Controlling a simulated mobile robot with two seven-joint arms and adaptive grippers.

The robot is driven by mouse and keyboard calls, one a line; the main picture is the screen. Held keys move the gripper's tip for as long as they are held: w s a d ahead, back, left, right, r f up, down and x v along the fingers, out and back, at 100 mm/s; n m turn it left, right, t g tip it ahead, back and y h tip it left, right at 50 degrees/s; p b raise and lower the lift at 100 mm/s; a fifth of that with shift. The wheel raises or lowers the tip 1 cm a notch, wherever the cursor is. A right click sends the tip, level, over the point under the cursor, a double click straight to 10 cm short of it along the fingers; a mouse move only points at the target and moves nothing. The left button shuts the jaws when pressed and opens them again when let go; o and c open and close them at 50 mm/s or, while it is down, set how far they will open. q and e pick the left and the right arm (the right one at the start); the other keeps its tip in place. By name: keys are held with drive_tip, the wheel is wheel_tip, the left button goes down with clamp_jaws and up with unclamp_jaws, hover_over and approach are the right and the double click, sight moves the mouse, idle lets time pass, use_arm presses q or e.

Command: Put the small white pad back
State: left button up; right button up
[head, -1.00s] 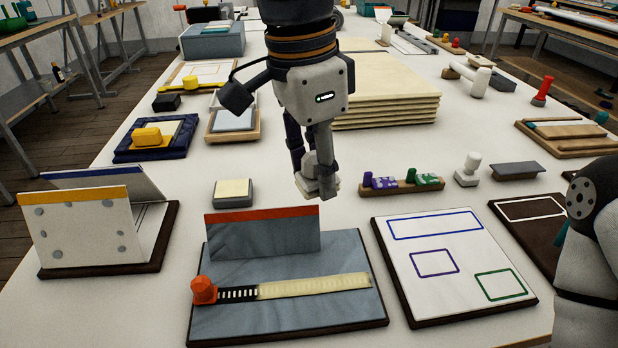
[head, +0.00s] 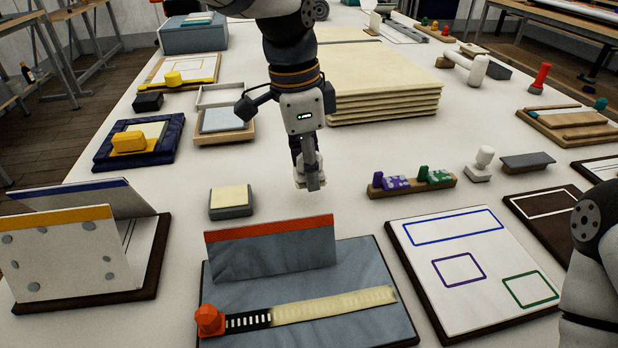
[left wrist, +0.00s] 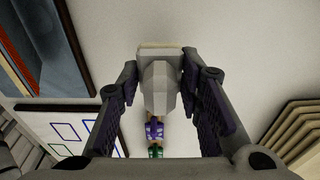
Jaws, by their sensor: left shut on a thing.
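My left gripper (head: 309,180) is shut on the small white pad (head: 301,178), near the middle of the head view. In the left wrist view the pad's pale faceted grip (left wrist: 162,85) stands between the two fingers (left wrist: 160,95), with a thin, lighter edge of the pad (left wrist: 160,45) beyond it. In the head view the fingers hide most of the pad. It seems to be just above the table, but I cannot tell the gap. A grey block with a cream top (head: 231,202) stands left of the gripper. My right gripper is out of view.
A wooden rack (head: 411,189) with purple and green stamps stands to the right, and another white-handled piece (head: 481,163) beyond it. A grey board with an upright panel (head: 352,262) lies in front. Stacked cream sheets (head: 385,105) stand behind. A white outlined board (head: 470,235) lies front right.

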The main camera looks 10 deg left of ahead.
sight(307, 196)
use_arm(q)
drive_tip(key=shift+w+a+f, duration=0.15)
drive_tip(key=shift+w+f, duration=0.1)
drive_tip(key=shift+f, duration=0.05)
drive_tip(key=shift+w+a+f, duration=0.15)
drive_tip(key=shift+f, duration=1.5)
drive_tip(key=shift+f, duration=0.1)
drive_tip(key=o, duration=1.1)
drive_tip(key=shift+f, duration=0.1)
drive_tip(key=r, duration=0.4)
drive_tip(key=a+r, duration=0.1)
drive_tip(key=r, duration=0.7)
drive_tip(key=shift+s+a+r, duration=0.15)
drive_tip(key=shift+s+r, duration=0.05)
drive_tip(key=shift+s, duration=0.1)
